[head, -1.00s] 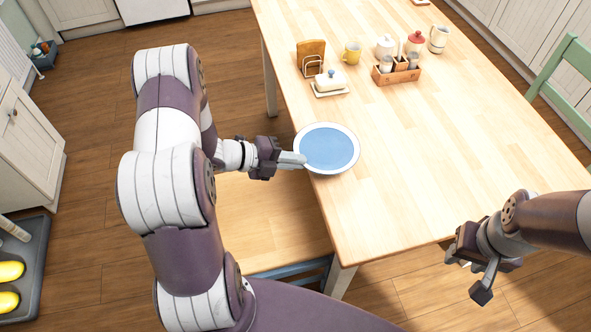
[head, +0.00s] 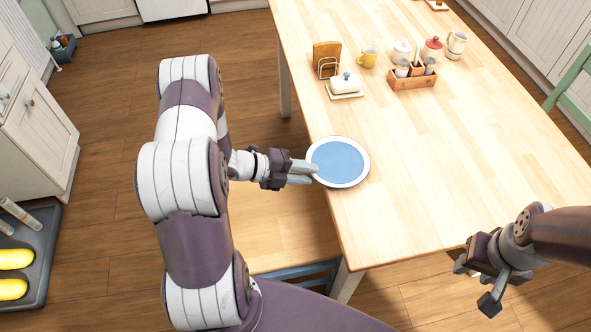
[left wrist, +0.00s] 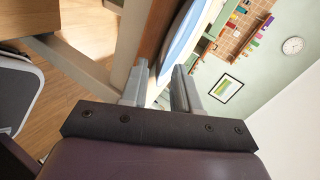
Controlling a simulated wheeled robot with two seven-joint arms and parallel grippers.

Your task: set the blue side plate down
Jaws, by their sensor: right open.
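The blue side plate (head: 338,161), with a pale rim, lies about level at the left edge of the wooden table (head: 440,150). Its left rim reaches slightly past the table edge. My left gripper (head: 314,172) is at that rim, coming in from the left, with its two fingers parted. In the left wrist view the fingers (left wrist: 160,85) stand apart, and the plate's edge (left wrist: 185,35) shows between and beyond them. Whether a fingertip still touches the rim cannot be told. My right gripper (head: 474,283) is open and empty off the table's near edge.
The tabletop right of the plate is clear. A bench (head: 275,230) is below at the left. A green chair (head: 572,90) stands at the right.

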